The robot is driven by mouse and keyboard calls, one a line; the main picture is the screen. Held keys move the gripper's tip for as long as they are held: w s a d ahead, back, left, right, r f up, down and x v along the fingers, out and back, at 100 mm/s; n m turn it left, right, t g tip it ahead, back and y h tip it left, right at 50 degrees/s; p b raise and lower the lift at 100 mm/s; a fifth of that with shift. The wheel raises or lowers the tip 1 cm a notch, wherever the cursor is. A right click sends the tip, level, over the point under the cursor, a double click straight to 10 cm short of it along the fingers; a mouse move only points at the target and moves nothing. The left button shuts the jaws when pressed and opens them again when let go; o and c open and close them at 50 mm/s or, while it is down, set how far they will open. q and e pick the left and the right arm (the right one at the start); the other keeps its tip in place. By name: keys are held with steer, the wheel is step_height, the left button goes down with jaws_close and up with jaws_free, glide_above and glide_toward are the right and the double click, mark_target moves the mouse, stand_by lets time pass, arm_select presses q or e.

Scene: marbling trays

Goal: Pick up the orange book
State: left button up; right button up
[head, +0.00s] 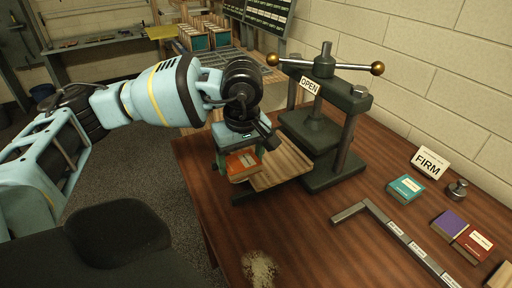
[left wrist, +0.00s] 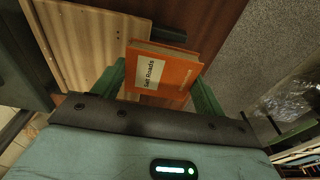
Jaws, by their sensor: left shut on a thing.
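The orange book (head: 242,167) has a white label and sits between the fingers of my left gripper (head: 239,158), at the left end of the slatted wooden board. In the left wrist view the orange book (left wrist: 178,72) shows its cover, with a label reading "Salt Roads". Green fingers of the left gripper (left wrist: 160,85) stand on both sides of it, shut on it. I cannot tell whether the book touches the board or the table under it. My right gripper is not in view.
A dark press (head: 325,130) marked "OPEN" stands behind the wooden board (head: 283,168). A teal book (head: 405,189), a purple book (head: 450,222), a red book (head: 475,241), a small weight (head: 457,189) and an L-shaped bar (head: 395,232) lie right. A "FIRM" sign (head: 430,163) stands near the wall.

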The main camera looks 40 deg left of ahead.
arm_select(q)
steer(key=shift+s+d+r, duration=0.1)
steer(key=shift+s, duration=1.1)
steer(key=shift+s+d+r, duration=0.1)
steer(key=shift+s, duration=1.1)
